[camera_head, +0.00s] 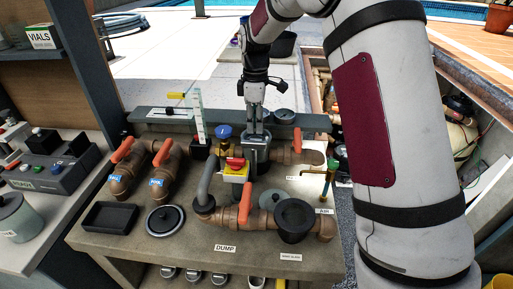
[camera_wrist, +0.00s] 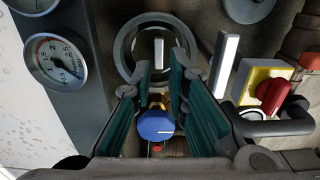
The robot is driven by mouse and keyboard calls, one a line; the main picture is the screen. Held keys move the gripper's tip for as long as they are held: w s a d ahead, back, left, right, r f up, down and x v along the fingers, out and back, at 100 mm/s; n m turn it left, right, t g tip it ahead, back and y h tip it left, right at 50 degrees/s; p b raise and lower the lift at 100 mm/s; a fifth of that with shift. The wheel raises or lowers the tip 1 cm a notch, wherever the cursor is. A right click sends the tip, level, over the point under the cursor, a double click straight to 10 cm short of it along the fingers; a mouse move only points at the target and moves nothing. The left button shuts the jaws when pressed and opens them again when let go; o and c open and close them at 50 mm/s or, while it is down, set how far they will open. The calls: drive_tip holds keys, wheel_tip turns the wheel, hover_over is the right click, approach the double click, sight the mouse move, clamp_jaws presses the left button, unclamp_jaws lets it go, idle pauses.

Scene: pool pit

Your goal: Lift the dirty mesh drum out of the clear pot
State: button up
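My gripper (camera_head: 256,122) points down over a grey round housing (camera_head: 257,157) in the middle of the bench. In the wrist view, its two teal-padded fingers (camera_wrist: 160,88) stand apart with nothing held between them. Ahead of the fingertips is a round, thick-rimmed pot opening (camera_wrist: 121,50), which seems to be the pot. A pale upright bar (camera_wrist: 158,52) shows inside the ring; I cannot tell whether it belongs to the mesh drum. The drum's mesh and any clear wall cannot be made out.
A blue knob (camera_head: 224,131) and a yellow-red switch (camera_head: 236,170) stand close to the gripper. Orange-handled valves (camera_head: 122,150), a black tray (camera_head: 110,216), a round lid (camera_head: 164,219) and a black open cup (camera_head: 294,220) occupy the bench. A gauge (camera_wrist: 55,60) shows at left.

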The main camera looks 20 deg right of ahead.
wheel_tip(320, 180, down, 5)
drive_tip(key=shift+d+p, duration=0.1)
drive_tip(key=shift+p, duration=0.5)
drive_tip(key=shift+c, duration=0.6)
clamp_jaws()
drive_tip(key=shift+r, duration=0.1)
